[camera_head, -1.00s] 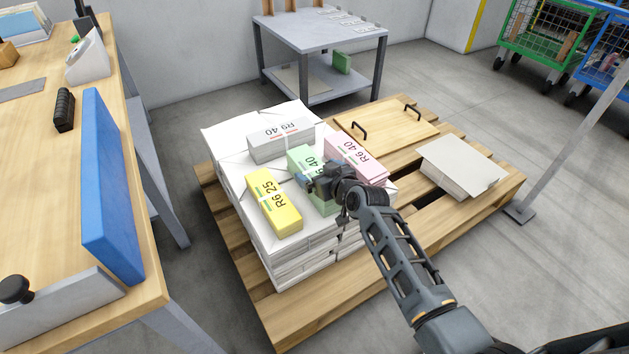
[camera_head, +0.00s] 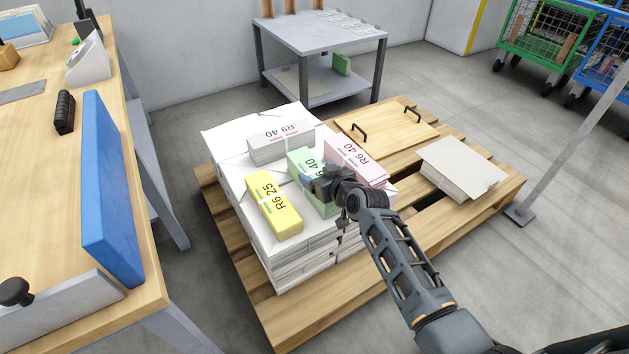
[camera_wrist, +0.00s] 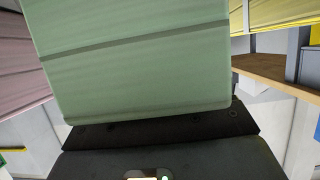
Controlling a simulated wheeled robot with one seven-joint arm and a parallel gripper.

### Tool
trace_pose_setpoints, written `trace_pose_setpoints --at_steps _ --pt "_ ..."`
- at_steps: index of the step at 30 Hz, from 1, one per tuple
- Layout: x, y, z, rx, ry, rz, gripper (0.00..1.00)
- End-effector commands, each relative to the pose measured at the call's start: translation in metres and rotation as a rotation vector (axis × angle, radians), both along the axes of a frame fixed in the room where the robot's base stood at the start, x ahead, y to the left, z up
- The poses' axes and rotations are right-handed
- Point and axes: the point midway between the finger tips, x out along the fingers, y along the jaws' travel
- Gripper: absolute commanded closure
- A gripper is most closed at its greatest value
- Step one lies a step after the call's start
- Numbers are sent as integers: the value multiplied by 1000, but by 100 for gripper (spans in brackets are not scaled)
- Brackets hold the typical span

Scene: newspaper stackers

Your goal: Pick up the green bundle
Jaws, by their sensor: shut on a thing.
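The green bundle (camera_head: 301,158) is on top of the white paper stack (camera_head: 235,165) on the pallet, between the yellow and pink bundles. My gripper (camera_head: 318,182) is over its near part and shut on it, hiding much of its label. In the wrist view the green bundle (camera_wrist: 135,62) fills the upper middle, close against the dark gripper body. The fingertips are hard to make out there. I cannot tell whether the bundle is clear of the stack.
A yellow bundle (camera_head: 274,204) lies left of the green one, a pink bundle (camera_head: 356,160) right, and a grey bundle (camera_head: 281,139) behind. A wooden board with handles (camera_head: 388,130) and a white stack (camera_head: 462,168) share the pallet (camera_head: 300,315). A workbench (camera_head: 45,150) stands left.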

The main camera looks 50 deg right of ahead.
Motion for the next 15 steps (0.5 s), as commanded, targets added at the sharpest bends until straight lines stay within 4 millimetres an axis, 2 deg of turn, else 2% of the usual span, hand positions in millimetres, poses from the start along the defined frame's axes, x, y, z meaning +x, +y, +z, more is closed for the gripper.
trace_pose_setpoints --at_steps 1,7,15 --pt "0 0 0 0 0 0 82" --pt "0 0 0 0 0 0 100" --pt "1 -1 5 -4 -6 -1 100"
